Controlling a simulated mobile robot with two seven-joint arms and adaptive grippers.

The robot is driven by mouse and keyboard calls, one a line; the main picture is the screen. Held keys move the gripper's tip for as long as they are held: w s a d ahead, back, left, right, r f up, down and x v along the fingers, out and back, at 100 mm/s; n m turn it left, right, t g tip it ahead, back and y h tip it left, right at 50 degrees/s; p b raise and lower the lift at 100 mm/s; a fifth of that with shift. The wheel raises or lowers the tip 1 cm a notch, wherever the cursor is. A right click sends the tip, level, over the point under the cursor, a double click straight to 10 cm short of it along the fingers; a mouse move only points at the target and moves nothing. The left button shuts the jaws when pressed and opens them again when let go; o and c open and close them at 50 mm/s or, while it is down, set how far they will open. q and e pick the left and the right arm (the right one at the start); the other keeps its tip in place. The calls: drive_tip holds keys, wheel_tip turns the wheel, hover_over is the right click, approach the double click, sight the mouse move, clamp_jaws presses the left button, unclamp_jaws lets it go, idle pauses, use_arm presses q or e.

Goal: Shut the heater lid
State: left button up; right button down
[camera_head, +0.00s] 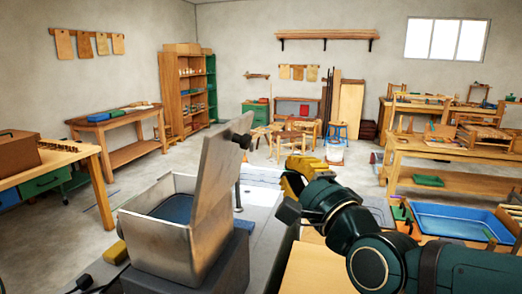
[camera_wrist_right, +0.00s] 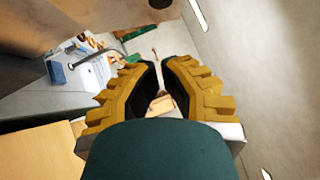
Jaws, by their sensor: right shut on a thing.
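The heater (camera_head: 165,243) is a metal box at the lower middle of the head view, with bluish contents (camera_head: 175,208) inside. Its lid (camera_head: 218,175) stands open, raised steeply on the box's right side and leaning right. A dark knob (camera_head: 243,141) sits on the lid's right face near the top. My right gripper (camera_head: 287,185), with yellow fingers, is right of the lid and apart from it. In the right wrist view its fingers (camera_wrist_right: 160,68) are drawn together with a narrow gap; what they hold cannot be made out. My left gripper is out of view.
A blue tray (camera_head: 450,222) lies at the right. A workbench with a brown case (camera_head: 17,153) stands at the left. A yellow object (camera_head: 115,252) lies by the heater's left side. The space between the lid and my right gripper looks clear.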

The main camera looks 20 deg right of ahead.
drive_tip(key=w+a+r+p, duration=0.1)
drive_tip(key=w+a+r, duration=0.1)
drive_tip(key=w+a, duration=0.2)
drive_tip(key=shift+w, duration=1.2)
drive_tip(key=shift+w+a+r+n+p, duration=0.15)
drive_tip(key=shift+a+r+n+p, duration=0.2)
drive_tip(key=shift+p, duration=0.45)
